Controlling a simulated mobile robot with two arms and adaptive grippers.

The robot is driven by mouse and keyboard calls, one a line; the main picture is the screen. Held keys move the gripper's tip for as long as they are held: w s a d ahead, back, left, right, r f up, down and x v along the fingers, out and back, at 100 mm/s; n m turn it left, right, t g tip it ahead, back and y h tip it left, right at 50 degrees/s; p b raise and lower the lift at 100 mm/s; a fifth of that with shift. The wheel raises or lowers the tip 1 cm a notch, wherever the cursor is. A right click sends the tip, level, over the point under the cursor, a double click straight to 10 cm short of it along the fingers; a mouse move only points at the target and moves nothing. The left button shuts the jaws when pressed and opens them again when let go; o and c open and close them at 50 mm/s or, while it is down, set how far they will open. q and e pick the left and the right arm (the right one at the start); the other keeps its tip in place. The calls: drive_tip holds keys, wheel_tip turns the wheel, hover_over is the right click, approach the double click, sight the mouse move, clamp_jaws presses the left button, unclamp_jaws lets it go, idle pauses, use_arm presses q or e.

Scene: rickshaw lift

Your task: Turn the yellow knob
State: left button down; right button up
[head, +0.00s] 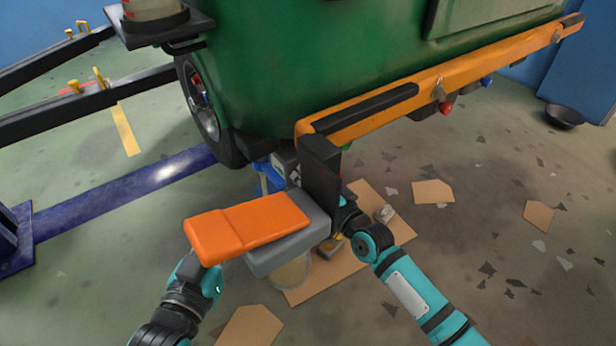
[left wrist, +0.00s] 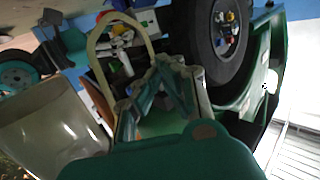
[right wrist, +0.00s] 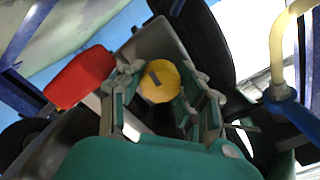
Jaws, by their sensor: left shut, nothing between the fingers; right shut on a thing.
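The yellow knob (right wrist: 158,88) shows in the right wrist view as a round disc with a dark bar across its face. It sits against a grey box (right wrist: 158,42). My right gripper (right wrist: 164,80) is shut on it, one finger on each side. In the head view the knob is hidden, and my right gripper (head: 349,206) reaches in behind the dark post. My left gripper (left wrist: 160,85) is shut and empty in the left wrist view. In the head view the orange seat covers its fingers.
The orange seat (head: 247,228) and its grey base stand between my arms. The green vehicle (head: 300,70), with an orange bumper (head: 470,75), hangs close above. A red part (right wrist: 78,77) lies left of the knob. Cardboard pieces (head: 433,192) lie on the floor.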

use_arm(q)
drive_tip(key=shift+s+a+f+g, duration=0.15)
drive_tip(key=shift+f+g, duration=0.25)
drive_tip(key=shift+f, duration=0.25)
use_arm(e)
drive_tip(key=shift+f+n, duration=0.1)
drive_tip(key=shift+n, duration=0.5)
